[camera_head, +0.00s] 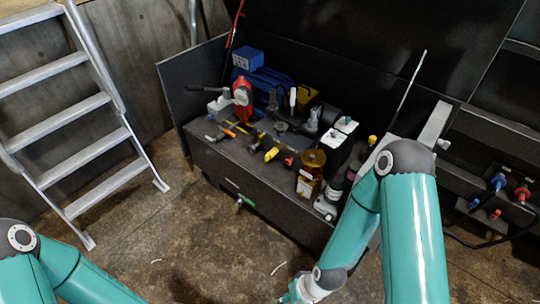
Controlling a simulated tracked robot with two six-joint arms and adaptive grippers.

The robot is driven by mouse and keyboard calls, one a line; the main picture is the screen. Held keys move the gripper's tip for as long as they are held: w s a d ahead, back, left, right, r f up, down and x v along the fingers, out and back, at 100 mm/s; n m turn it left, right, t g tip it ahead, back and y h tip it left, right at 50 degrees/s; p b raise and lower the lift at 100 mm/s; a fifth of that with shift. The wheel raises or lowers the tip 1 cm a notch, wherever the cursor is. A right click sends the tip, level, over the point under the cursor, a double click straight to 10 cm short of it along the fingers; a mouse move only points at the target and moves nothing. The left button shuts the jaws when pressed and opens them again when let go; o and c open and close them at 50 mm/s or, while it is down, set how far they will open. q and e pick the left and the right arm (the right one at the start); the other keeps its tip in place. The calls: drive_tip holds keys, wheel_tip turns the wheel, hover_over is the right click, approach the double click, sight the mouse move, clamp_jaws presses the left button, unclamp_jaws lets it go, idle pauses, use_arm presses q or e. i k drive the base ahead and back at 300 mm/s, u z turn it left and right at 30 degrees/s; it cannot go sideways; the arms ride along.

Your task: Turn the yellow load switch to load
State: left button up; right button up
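My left gripper is out of view; only part of my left arm shows at the lower left. My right arm reaches down in front of the bench's right end, and its wrist is cut by the bottom edge. My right gripper is below the frame. Neither arm touches the handle.
A metal ladder (75,118) stands at the left. Blue and red connectors (510,188) are at the right. The floor before the bench is mostly clear.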

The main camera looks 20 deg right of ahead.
sight(273, 151)
drive_tip(key=i, duration=0.85)
drive_tip(key=u, duration=0.05)
